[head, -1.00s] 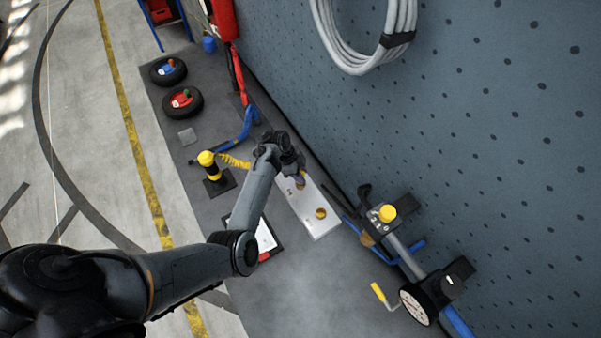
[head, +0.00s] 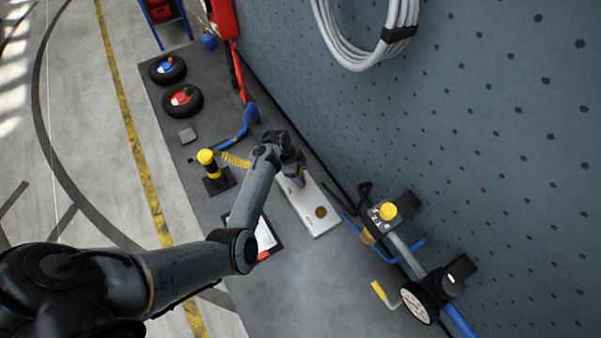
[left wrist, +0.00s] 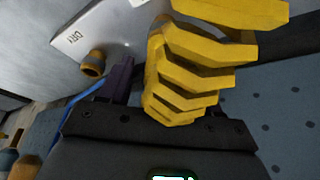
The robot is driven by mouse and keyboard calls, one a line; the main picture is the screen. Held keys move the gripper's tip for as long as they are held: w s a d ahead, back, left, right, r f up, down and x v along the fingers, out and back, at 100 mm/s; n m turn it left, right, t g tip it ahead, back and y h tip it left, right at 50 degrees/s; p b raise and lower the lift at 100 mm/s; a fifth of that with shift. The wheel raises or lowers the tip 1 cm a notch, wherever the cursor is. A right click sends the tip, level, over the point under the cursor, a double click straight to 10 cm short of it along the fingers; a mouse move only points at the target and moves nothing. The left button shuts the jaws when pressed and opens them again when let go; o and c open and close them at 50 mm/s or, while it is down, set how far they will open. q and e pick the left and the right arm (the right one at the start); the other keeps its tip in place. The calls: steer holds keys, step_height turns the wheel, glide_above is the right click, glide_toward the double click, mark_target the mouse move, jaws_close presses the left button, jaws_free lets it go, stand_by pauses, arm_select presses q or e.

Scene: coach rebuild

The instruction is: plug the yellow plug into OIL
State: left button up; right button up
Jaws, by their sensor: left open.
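A white panel (head: 316,218) lies on the dark bench mat, with a brass socket (head: 321,212) near its front end. In the left wrist view the panel (left wrist: 85,35) reads "DRY" beside a brass socket (left wrist: 93,63); I cannot make out OIL. My left gripper (head: 295,168) is open over the panel's far end and hides part of it. A yellow coiled hose (head: 236,160) runs from a yellow-and-black post (head: 211,168) towards the gripper. Its coils (left wrist: 190,70) fill the middle of the left wrist view, close to the jaws. The yellow plug itself is hidden.
A blue hose (head: 240,130) lies behind the coil. Two black reels (head: 183,102) are at the back left. A pegboard wall (head: 480,120) rises on the right. A pipe with a gauge (head: 419,303) and a yellow knob (head: 388,211) stands front right. The front mat is clear.

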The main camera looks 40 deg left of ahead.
arm_select(q)
steer(key=v, duration=1)
steer(key=s+a+f+g+y+p, duration=0.15)
steer(key=s+f, duration=0.25)
steer(key=s, duration=0.4)
steer(key=s+a+f+g, duration=0.1)
steer(key=s+f+g, duration=0.1)
steer(key=s+f, duration=0.35)
steer(key=s+d+r+m+y+p, duration=0.1)
steer(key=s+d+r+y, duration=0.15)
steer(key=s, duration=0.85)
steer(key=s+d+r+n+t+y+p, duration=0.1)
steer(key=s+d+r, duration=0.1)
steer(key=d+r, duration=0.25)
steer(key=s+d+r+n, duration=0.1)
steer(key=s+d+r, duration=0.2)
steer(key=d, duration=0.2)
steer(key=w+d+r+n+t+h, duration=0.1)
steer(key=w+d+r+n+t, duration=0.2)
steer(key=d+r+n, duration=0.3)
steer(key=shift+w+d+r+n+t+h, duration=0.2)
steer(key=shift+d+r+n+t+h, duration=0.15)
steer(key=shift+r+n, duration=0.9)
